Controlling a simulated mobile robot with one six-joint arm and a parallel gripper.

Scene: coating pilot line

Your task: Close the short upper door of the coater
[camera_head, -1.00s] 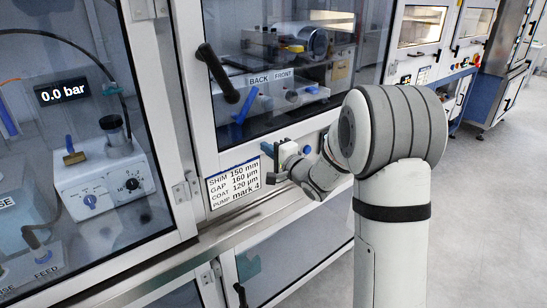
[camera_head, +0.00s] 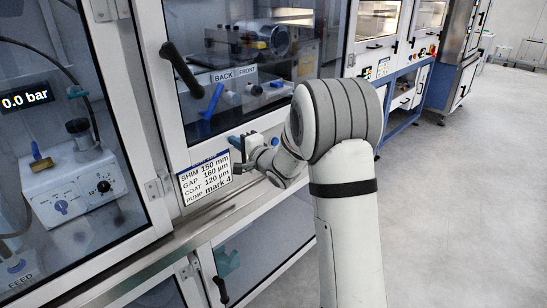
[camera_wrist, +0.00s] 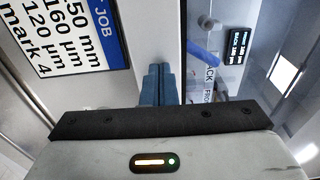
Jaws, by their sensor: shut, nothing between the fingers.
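The coater's glazed door with a white frame (camera_head: 147,60) and a slanted black bar handle (camera_head: 182,68) fills the middle of the head view. I cannot tell whether it stands ajar. My gripper (camera_head: 237,148) is at the lower part of this front, just right of the job sign (camera_head: 205,178) and well below the handle. In the wrist view its blue fingers (camera_wrist: 157,82) are together and empty, in front of a white frame strip between the sign and the glass. Contact with the strip cannot be told.
A left glazed bay (camera_head: 75,120) holds a pump under a 0.0 bar display (camera_head: 26,98). A steel ledge (camera_head: 190,222) runs below, above lower glazed doors with a black handle (camera_head: 220,290). More machines (camera_head: 400,60) stand behind; the grey floor (camera_head: 470,200) at right is clear.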

